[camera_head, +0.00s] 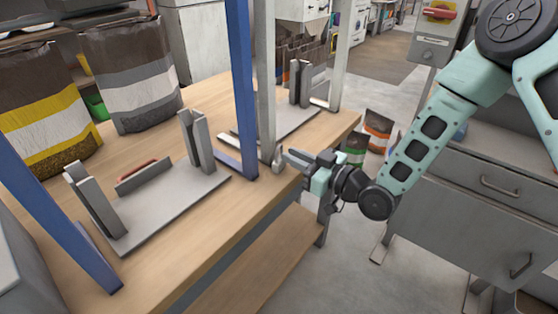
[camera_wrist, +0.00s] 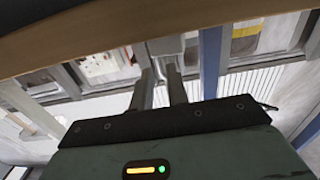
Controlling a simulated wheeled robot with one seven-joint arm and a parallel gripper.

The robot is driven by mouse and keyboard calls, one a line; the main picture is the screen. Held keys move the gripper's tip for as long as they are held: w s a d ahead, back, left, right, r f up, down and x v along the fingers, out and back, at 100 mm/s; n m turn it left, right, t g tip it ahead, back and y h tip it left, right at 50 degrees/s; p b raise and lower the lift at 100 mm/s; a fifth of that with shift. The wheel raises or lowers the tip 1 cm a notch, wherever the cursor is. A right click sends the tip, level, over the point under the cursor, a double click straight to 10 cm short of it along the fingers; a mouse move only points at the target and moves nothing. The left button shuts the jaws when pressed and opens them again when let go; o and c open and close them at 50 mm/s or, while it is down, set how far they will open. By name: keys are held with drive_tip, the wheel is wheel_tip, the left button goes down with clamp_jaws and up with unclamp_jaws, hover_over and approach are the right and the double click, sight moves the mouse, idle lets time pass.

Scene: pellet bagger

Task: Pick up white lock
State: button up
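A small pale grey-white piece (camera_head: 278,159), which seems to be the white lock, sits at the foot of the light post near the table's front edge. My gripper (camera_head: 291,157) reaches in from the right with its fingertips close beside this piece. In the wrist view the two fingers of my gripper (camera_wrist: 160,72) stand apart with a narrow gap between them. A light grey block (camera_wrist: 166,46) shows just past the fingertips and may be the same piece. I cannot tell whether the fingers touch it. Nothing shows held between them.
A wooden table (camera_head: 205,230) carries grey metal fixtures (camera_head: 175,205). A blue post (camera_head: 241,80) and a light post (camera_head: 265,75) stand close to my gripper. Dark bags (camera_head: 130,75) stand at the back left. A grey drawer cabinet (camera_head: 470,215) stands at the right.

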drive_tip(key=shift+x, duration=1.3)
clamp_jaws()
drive_tip(key=shift+r, duration=0.1)
drive_tip(key=shift+s+d+r, duration=0.1)
drive_tip(key=shift+d+r, duration=0.1)
drive_tip(key=shift+r, duration=0.15)
wheel_tip(320, 180, up, 6)
drive_tip(key=p+v, duration=0.8)
drive_tip(key=v, duration=1.1)
drive_tip(key=shift+s+d, duration=0.2)
drive_tip(key=shift+s, duration=0.05)
